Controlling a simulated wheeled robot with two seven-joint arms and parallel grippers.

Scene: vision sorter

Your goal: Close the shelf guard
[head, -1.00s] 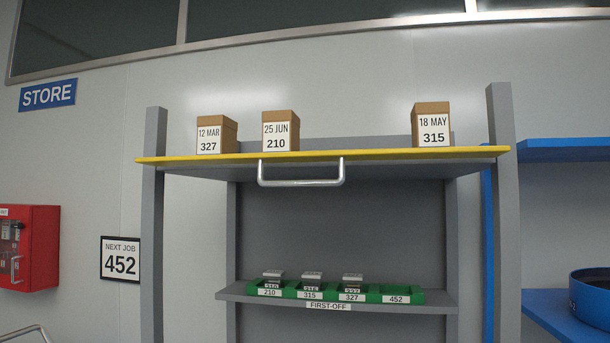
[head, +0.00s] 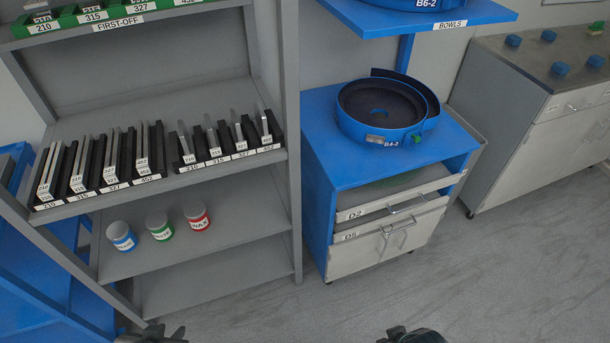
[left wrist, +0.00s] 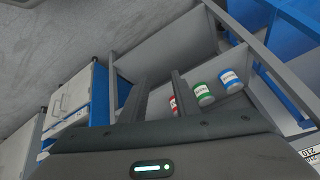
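The shelf guard is not in the current views. The grey shelf rack (head: 190,190) it belongs to fills the left half of the head view. My left gripper (head: 152,337) shows only as a dark tip at the bottom edge of the head view, in front of the rack. In the left wrist view my left gripper (left wrist: 158,82) has two dark fingers apart with nothing between them. My right gripper (head: 412,336) is cut off at the bottom of the head view, and its fingers cannot be read.
Black slotted holders (head: 107,170) stand on the middle shelf. Blue, green and red jars (head: 159,226) stand on the shelf below. A blue cabinet (head: 325,150) with a bowl feeder (head: 385,108) stands to the right. A grey bench (head: 510,130) is at far right. Floor (head: 480,270) is clear.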

